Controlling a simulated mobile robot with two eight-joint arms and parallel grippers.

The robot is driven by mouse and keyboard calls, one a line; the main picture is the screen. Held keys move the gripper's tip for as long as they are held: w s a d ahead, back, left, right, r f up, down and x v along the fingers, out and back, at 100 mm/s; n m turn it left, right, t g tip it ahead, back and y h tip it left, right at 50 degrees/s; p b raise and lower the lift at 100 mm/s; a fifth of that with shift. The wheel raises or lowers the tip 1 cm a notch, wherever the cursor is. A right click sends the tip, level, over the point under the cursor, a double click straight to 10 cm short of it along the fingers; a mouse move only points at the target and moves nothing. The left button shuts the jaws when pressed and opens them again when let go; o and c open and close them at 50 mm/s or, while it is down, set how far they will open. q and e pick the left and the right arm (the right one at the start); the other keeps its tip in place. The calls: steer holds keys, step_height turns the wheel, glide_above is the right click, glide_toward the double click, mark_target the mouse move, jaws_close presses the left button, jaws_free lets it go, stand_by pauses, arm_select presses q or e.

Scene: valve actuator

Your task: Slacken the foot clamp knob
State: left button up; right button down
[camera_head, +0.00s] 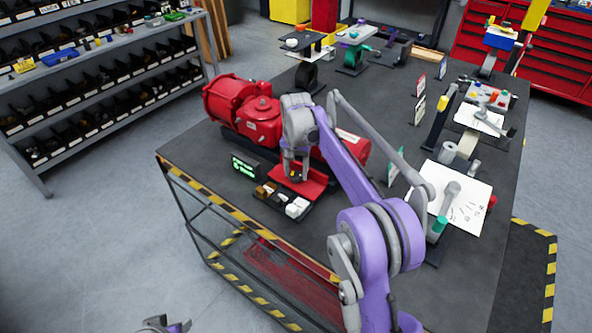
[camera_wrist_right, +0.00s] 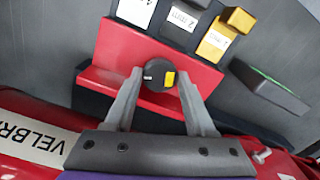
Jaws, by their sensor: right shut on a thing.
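The foot clamp knob (camera_wrist_right: 158,76) is round and dark with a yellow mark, in the right wrist view. It sits at a red stepped foot (camera_wrist_right: 128,50), which also shows in the head view (camera_head: 311,187) in front of the red valve actuator (camera_head: 258,120). My right gripper (camera_wrist_right: 159,74) is shut on the knob, one finger on each side. In the head view my right gripper (camera_head: 295,172) points down at the foot and mostly hides the knob. Part of my left gripper (camera_head: 165,325) shows at the bottom edge, away from the bench; its fingers are unclear.
Small labelled blocks (camera_head: 298,207) stand before the foot, and a black box with a green display (camera_head: 246,166) is left of it. A white sheet with tools (camera_head: 466,205) lies on the right of the bench. A parts rack (camera_head: 95,70) stands at the left.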

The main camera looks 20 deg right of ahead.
steer(key=shift+n, duration=1.6)
steer(key=shift+c, duration=1.2)
jaws_free()
